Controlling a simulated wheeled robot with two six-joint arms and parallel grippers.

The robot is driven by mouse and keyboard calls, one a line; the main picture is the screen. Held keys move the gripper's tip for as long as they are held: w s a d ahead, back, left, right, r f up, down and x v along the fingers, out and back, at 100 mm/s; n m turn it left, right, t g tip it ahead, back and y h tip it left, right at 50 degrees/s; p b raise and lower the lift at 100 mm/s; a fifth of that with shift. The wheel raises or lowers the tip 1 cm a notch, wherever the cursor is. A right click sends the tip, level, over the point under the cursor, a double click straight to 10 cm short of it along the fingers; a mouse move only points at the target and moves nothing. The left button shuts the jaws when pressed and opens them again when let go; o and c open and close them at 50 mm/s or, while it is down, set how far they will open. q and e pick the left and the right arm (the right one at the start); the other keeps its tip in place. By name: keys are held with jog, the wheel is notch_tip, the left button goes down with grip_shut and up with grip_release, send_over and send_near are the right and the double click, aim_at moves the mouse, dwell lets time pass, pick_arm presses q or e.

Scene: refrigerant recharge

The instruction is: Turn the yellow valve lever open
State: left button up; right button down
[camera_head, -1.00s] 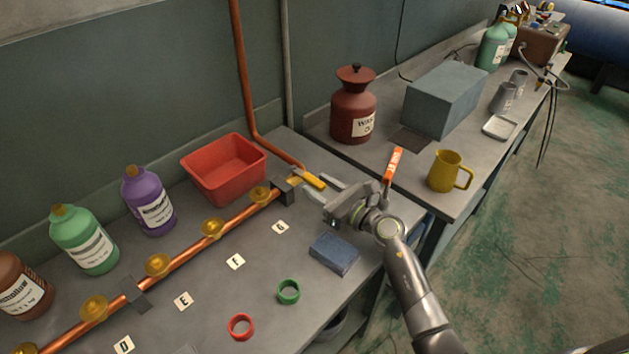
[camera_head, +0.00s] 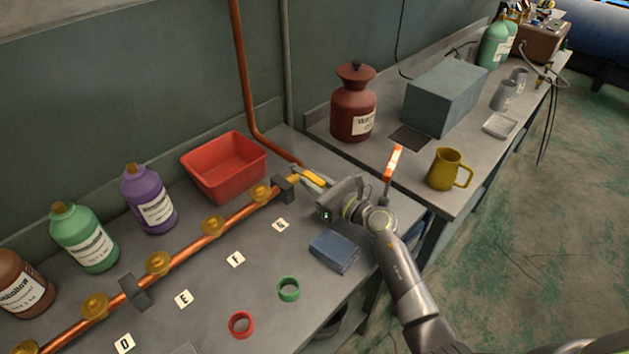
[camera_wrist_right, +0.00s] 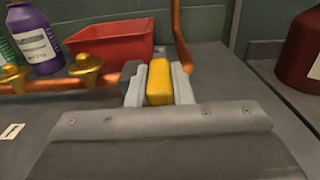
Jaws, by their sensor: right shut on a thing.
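The yellow valve lever (camera_head: 313,178) sits at the right end of the copper pipe (camera_head: 205,240), just past a dark clamp block (camera_head: 284,189). My right gripper (camera_head: 317,179) is shut on the lever, with a finger along each side. In the right wrist view the lever (camera_wrist_right: 159,82) stands between the two grey fingers (camera_wrist_right: 159,88), pointing toward the camera. The gripper body hides the lever's near end there. My left gripper is not in view.
A red bin (camera_head: 224,168) stands behind the pipe. A blue block (camera_head: 334,251), a green ring (camera_head: 289,289) and a red ring (camera_head: 241,324) lie in front. An orange-handled tool (camera_head: 393,163) rises behind my right wrist. Brass valves (camera_head: 213,225) line the pipe.

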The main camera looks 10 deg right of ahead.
jog(key=n+g+y+b, duration=0.1)
jog(key=b, duration=0.1)
jog(key=w+d+n+g+y+b, duration=0.1)
jog(key=b, duration=0.2)
jog(key=shift+f+y, duration=0.3)
jog(key=shift+w+d+r+n+g+y+b, duration=0.1)
jog(key=shift+d+r+n+g+y+b, duration=0.1)
jog(key=shift+n+g+y+b, duration=0.4)
jog(key=c, duration=1.3)
grip_release()
jog(key=shift+r, duration=0.1)
